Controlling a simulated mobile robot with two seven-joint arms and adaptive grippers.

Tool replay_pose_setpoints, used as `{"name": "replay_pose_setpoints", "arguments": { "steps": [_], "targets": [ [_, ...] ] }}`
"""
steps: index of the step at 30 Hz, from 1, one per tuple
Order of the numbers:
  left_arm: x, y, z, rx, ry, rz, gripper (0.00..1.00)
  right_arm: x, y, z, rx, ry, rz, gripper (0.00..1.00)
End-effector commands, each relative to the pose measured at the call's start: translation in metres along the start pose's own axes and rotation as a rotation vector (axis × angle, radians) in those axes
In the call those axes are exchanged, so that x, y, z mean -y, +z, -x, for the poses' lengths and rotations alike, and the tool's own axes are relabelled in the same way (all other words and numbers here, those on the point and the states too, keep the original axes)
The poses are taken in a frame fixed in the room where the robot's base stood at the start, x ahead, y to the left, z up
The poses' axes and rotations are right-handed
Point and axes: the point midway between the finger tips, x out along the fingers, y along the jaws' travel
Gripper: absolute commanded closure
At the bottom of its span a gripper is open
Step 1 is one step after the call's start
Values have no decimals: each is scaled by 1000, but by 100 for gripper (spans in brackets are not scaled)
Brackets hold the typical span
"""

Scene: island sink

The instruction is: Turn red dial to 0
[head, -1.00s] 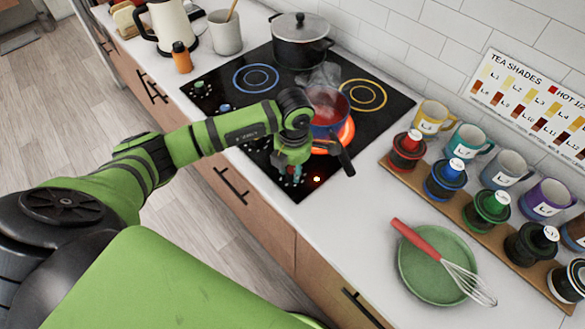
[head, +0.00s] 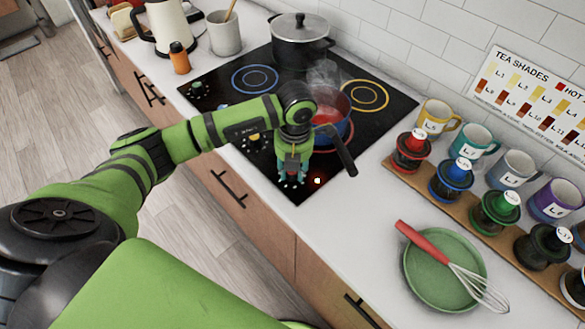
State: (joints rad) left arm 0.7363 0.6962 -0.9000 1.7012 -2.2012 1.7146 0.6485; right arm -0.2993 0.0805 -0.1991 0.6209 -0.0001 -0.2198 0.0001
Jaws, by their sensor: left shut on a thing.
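My left gripper (head: 292,181) points down at the front right corner of the black cooktop (head: 215,80). Its fingers are shut on the red dial, which they and the wrist mostly hide, so its setting cannot be read. A small white dot with a red glow (head: 317,181) shows just right of the fingers. The burner beside the gripper has a red ring (head: 345,143) and no longer glows orange. A pot with red contents (head: 328,108) and a dark handle stands on it, steaming. My right gripper is out of view.
Other dials, green (head: 196,89), blue (head: 225,107) and yellow (head: 254,138), line the cooktop's front edge. A black lidded pot (head: 300,42) stands at the back. To the right are a green plate (head: 425,285) with a whisk, several mugs and jars.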

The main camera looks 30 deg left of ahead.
Motion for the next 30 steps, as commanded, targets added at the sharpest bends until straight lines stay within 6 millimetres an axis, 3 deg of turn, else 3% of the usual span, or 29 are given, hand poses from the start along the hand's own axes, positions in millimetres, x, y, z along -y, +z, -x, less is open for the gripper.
{"name": "replay_pose_setpoints", "arguments": {
  "steps": [11,12,13,14,25,30],
  "targets": [
    [0,-2,-2,-7,0,6,99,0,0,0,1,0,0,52],
    [0,-2,-2,-7,0,6,58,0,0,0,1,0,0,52],
    [0,-2,-2,-7,0,6,46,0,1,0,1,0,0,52],
    [0,-2,-2,-6,0,6,42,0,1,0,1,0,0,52],
    [0,0,3,-1,-1,5,42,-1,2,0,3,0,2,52],
    [0,1,26,4,-1,5,42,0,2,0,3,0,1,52]
  ]
}}
